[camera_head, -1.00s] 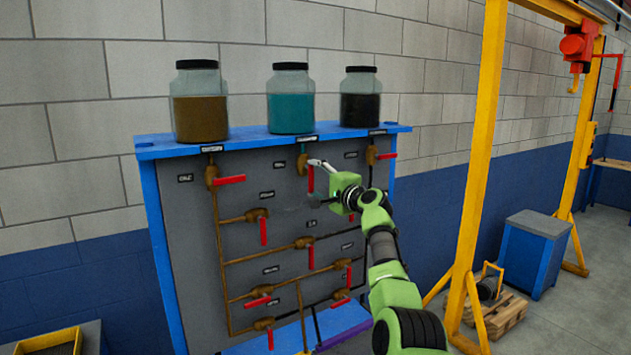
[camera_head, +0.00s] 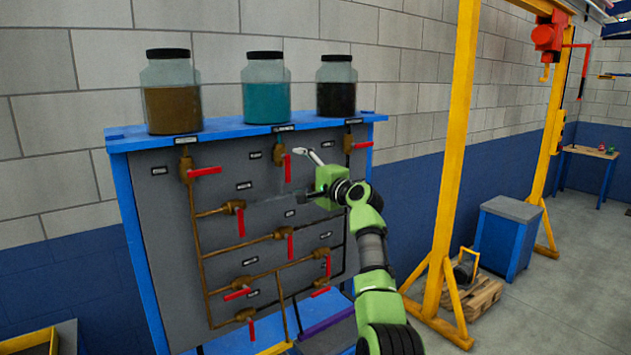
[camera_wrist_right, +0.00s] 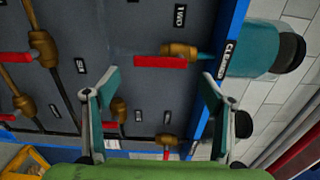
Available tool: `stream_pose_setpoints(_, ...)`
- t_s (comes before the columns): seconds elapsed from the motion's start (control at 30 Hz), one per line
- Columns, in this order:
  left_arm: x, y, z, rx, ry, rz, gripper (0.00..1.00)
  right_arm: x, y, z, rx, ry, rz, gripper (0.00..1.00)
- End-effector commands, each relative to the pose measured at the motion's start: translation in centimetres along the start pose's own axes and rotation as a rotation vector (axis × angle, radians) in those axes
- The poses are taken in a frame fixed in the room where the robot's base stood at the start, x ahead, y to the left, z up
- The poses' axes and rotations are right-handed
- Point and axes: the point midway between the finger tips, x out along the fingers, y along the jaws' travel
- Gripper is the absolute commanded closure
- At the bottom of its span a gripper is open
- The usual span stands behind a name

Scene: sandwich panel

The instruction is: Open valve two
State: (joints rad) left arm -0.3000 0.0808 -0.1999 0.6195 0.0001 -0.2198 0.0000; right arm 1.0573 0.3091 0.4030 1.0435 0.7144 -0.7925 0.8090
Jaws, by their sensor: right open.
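Valve two has a brass body (camera_head: 279,154) below the teal jar, with a red handle (camera_head: 288,170) hanging straight down. In the wrist view its brass body (camera_wrist_right: 180,50), red handle (camera_wrist_right: 160,61) and the label reading TWO (camera_wrist_right: 180,16) show clearly. My right gripper (camera_head: 302,177) is in front of the panel, just right of the handle in the head view. Its fingers are spread apart and empty. In the wrist view the handle lies beyond the gap between the fingertips (camera_wrist_right: 158,92), apart from both. My left gripper is out of view.
The grey panel (camera_head: 165,230) in a blue frame carries several other brass valves with red handles and pipes. Brown, teal and black jars (camera_head: 336,90) stand on its top shelf. A yellow gantry (camera_head: 455,150) and a blue cabinet (camera_head: 500,240) stand to the right.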

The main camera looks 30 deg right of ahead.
Motion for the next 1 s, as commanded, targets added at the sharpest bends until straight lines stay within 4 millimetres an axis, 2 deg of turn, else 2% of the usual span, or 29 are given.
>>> stream_pose_setpoints(0.3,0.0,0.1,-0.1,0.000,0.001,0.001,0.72,-5.0,0.1,0.0,-0.001,0.001,0.001,0.25)
stream_pose_setpoints(0.5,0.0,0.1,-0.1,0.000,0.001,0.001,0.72,-7.1,0.0,0.0,0.001,0.000,0.000,0.25)
stream_pose_setpoints(0.7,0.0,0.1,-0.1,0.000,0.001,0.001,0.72,-7.8,0.0,0.1,0.002,-0.001,0.000,0.25)
stream_pose_setpoints(1.0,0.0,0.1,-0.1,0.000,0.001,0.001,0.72,-7.8,0.0,0.1,0.002,-0.001,0.000,0.25)
